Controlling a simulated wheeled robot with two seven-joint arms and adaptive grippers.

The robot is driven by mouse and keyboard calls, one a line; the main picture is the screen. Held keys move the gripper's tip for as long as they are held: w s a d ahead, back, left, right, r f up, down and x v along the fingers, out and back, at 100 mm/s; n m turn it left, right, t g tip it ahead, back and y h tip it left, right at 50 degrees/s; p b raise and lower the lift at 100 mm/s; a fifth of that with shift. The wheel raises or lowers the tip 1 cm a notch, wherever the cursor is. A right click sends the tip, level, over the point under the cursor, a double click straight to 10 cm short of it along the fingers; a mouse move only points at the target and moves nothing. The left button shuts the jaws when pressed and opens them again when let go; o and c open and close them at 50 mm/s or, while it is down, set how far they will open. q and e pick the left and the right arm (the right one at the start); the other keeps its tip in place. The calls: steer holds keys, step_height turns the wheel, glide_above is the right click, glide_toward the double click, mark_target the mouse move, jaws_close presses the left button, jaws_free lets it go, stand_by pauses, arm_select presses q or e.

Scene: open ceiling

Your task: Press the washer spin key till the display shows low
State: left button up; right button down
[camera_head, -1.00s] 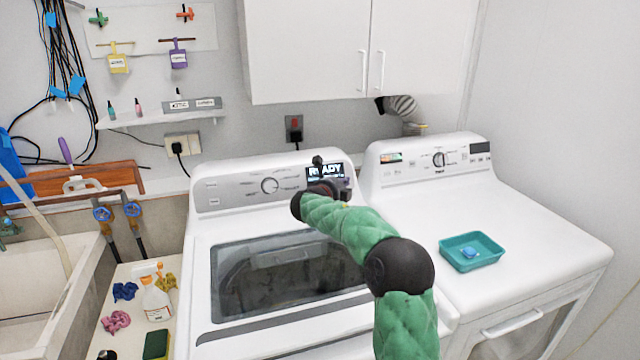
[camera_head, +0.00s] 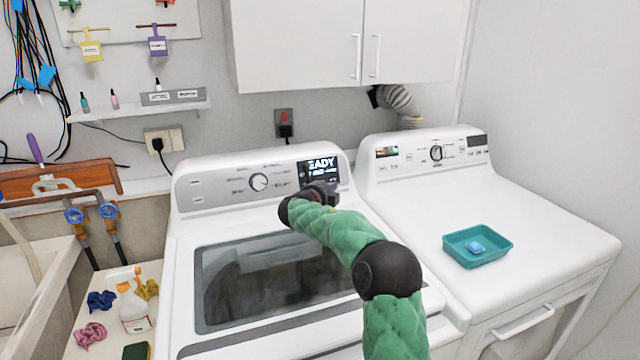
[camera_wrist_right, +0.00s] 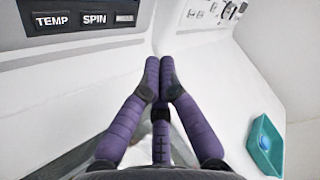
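The washer (camera_head: 185,255) is a white top-loader with a dark glass lid. Its display (camera_head: 318,168) is lit; the visible letters read "EADY", with smaller text below, partly hidden. In the right wrist view the spin key (camera_wrist_right: 94,18) is a black key marked SPIN, between the TEMP key (camera_wrist_right: 52,21) and a third key (camera_wrist_right: 125,18). My right gripper (camera_wrist_right: 160,78) has its purple fingertips together and nothing between them. It is below and right of the keys in that view, apart from them. In the head view my green arm hides most of it. My left gripper is not in view.
A white dryer (camera_head: 400,205) stands right of the washer, with a teal tray (camera_head: 478,258) on top. A sink and a spray bottle (camera_head: 135,310) are at left. White cupboards (camera_head: 345,45) hang above.

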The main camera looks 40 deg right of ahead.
steer(key=w, duration=0.1)
steer(key=w+d+f+p, duration=0.1)
steer(key=w, duration=0.1)
steer(key=w+f, duration=0.1)
steer(key=w, duration=0.1)
steer(key=shift+w+d, duration=0.1)
steer(key=shift+d, duration=0.2)
steer(key=shift+w+d+p, duration=0.25)
steer(key=shift+w+p, duration=0.4)
steer(key=shift+p, duration=0.55)
steer(key=shift+w+d+f+p, duration=0.2)
steer(key=shift+w+f+p, duration=0.45)
steer(key=shift+p, duration=0.25)
steer(key=shift+r, duration=0.1)
steer(key=shift+w, duration=0.1)
steer(key=shift+w+d+p, duration=0.1)
steer(key=shift+w+p, duration=0.1)
steer(key=shift+p, duration=0.5)
steer(key=shift+w+p, duration=0.15)
steer(key=shift+p, duration=0.15)
